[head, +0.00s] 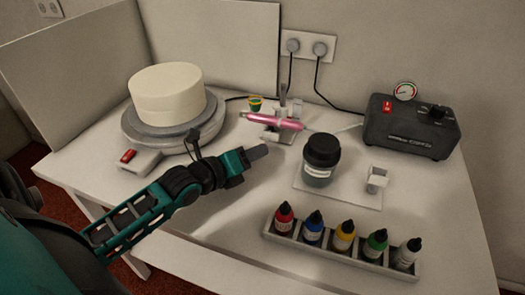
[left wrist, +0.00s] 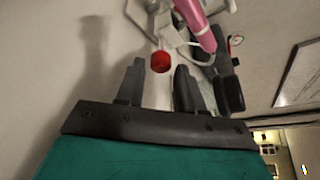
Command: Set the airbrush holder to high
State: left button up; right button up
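The pink airbrush (head: 275,122) lies across its light grey holder (head: 284,107) at the back middle of the table. In the left wrist view the airbrush (left wrist: 193,14) is at the top. A red round knob (left wrist: 160,62) shows there below it, just beyond the gap between my fingertips; in the head view I cannot make it out. My left gripper (head: 257,152) is in front of and a little below the airbrush in the head view. In the left wrist view the left gripper (left wrist: 160,75) has its fingers apart with nothing held. My right gripper is not in view.
A turntable (head: 170,133) with a white cake (head: 166,94) stands left. A dark-lidded jar (head: 320,160) on a pale plate is right of the gripper. A rack (head: 340,257) of paint bottles is at the front; a compressor (head: 411,130) with a gauge is at the back right.

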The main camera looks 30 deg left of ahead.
pick_arm(q)
jog(key=shift+x, duration=1.95)
grip_shut()
